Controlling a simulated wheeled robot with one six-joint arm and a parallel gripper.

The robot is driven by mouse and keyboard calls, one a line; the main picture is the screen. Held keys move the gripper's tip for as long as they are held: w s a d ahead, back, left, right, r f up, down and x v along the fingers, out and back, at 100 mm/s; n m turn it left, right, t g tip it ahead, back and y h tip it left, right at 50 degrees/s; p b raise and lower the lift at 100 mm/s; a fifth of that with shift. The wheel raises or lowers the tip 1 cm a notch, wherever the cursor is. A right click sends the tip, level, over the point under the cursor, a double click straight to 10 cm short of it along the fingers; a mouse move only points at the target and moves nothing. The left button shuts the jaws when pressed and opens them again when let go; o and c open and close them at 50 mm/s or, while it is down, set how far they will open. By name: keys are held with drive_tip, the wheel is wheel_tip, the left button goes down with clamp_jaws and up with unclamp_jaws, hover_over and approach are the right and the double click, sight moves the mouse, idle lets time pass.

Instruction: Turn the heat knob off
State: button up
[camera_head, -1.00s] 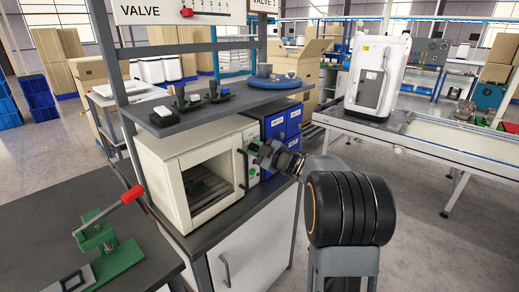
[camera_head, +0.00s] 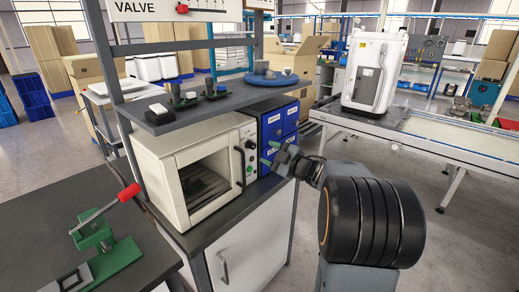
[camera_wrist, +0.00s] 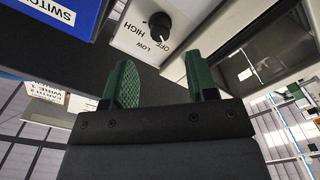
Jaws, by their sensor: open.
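The heat knob (camera_wrist: 160,22) is round and black, on the white control panel (camera_wrist: 135,38) of the oven. Labels HIGH, LOW and OFF surround it, upside down in the wrist view. I cannot tell for sure which label its pointer faces.
A shelf (camera_head: 220,104) with small parts hangs above. A red-handled green press (camera_head: 95,230) is at lower left.

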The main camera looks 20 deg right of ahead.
drive_tip(key=v, duration=0.6)
drive_tip(key=shift+s+d, duration=0.1)
idle(0.4)
